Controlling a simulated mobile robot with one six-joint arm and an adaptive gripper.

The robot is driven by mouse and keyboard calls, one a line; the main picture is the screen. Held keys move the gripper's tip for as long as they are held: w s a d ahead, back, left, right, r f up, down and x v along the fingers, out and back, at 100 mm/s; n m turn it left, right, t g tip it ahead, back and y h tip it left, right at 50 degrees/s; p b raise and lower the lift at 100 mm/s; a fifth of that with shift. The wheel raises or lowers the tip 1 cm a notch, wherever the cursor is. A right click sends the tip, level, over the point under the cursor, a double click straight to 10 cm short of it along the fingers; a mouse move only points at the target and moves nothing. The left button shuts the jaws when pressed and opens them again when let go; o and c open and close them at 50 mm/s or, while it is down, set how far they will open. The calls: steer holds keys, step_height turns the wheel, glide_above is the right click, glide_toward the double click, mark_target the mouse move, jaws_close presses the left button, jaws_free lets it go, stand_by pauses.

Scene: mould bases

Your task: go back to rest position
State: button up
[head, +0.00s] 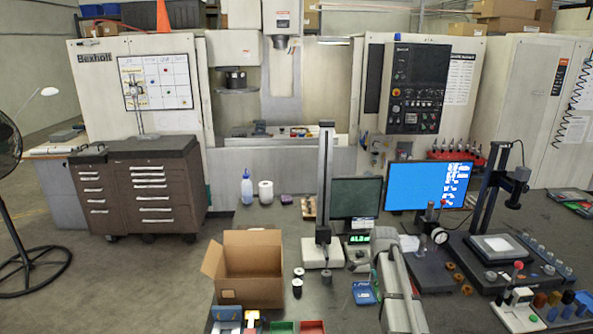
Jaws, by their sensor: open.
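My gripper is not visible in the head view, and I cannot make out any held object. A long light-grey body with dark strips (402,292) reaches in from the bottom edge, right of centre. I cannot tell whether it is a device on the bench or a link of mine. The bench top (275,215) spreads across the lower half of the view.
An open cardboard box (250,268) stands on the bench at the left. A tall height gauge (325,190), two monitors (428,186) and a measuring stand (495,190) rise from the bench. Small trays (283,327) lie at the front. A CNC machine (280,100) stands behind.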

steer(key=s+a+f+n+b, duration=0.4)
steer(key=s+a+f+n, duration=0.1)
steer(key=s+n, duration=0.3)
steer(key=s+a+f+n+b, duration=0.4)
steer(key=s+a+n, duration=0.3)
steer(key=s+n, duration=0.2)
steer(key=shift+s+f+b, duration=0.35)
steer(key=shift+s+b, duration=0.3)
steer(key=shift+s, duration=0.6)
